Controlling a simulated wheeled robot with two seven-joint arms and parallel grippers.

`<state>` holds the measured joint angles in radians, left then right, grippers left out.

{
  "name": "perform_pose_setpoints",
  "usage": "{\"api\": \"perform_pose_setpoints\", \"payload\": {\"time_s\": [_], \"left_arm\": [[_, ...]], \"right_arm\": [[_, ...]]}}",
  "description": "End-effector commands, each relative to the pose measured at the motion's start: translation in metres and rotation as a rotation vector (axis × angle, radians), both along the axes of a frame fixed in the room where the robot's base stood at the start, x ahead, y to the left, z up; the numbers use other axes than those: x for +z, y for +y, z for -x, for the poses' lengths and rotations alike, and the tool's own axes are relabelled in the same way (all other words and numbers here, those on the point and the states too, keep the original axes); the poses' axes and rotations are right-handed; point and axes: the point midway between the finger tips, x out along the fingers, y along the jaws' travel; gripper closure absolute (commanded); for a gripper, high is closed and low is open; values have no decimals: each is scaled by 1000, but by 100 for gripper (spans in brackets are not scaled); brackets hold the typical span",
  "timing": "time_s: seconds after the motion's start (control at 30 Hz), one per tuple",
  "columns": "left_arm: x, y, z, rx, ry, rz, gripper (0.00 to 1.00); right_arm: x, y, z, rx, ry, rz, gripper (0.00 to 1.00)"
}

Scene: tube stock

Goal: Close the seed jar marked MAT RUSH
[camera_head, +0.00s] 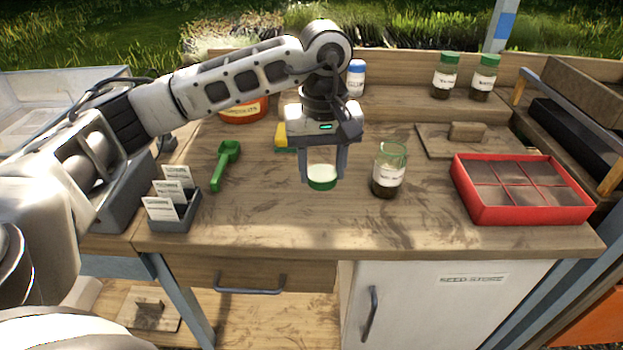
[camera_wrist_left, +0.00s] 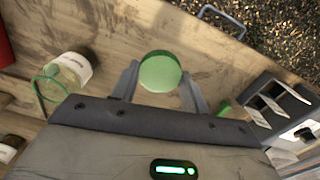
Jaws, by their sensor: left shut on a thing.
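An open glass jar (camera_head: 388,172) with dark contents and a white label stands upright on the bench, right of my left gripper. The label is too small to read. The jar also shows in the left wrist view (camera_wrist_left: 72,70), at the left. My left gripper (camera_head: 322,177) points down and is shut on a round green lid (camera_head: 322,184). The lid shows as a green disc between the fingers in the left wrist view (camera_wrist_left: 160,71). It is apart from the jar; I cannot tell whether it touches the bench. My right gripper is not in view.
A red seed tray (camera_head: 480,208) stands right of the jar. A green scoop (camera_head: 220,170) and a grey card holder (camera_head: 178,220) are at the left. Two green-capped jars (camera_head: 445,75) and a blue-capped bottle (camera_head: 356,78) stand behind. The bench front is clear.

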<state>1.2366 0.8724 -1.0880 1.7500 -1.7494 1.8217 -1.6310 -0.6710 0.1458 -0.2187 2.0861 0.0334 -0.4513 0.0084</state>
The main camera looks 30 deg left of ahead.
Motion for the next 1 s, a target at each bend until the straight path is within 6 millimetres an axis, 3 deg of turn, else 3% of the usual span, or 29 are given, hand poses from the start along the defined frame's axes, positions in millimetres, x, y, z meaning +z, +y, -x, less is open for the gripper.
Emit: {"api": "perform_pose_setpoints", "payload": {"time_s": [0.03,0.2,0.4,0.9,1.0], "left_arm": [[2,-14,9,-12,0,1,76],[19,-45,29,-8,0,1,76],[30,-65,43,-4,3,1,76],[34,-70,46,-2,4,0,76],[27,-69,47,-42,6,0,76]], "right_arm": [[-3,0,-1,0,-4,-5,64],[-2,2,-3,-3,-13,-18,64],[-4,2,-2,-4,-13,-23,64],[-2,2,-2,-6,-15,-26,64],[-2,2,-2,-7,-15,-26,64]]}}
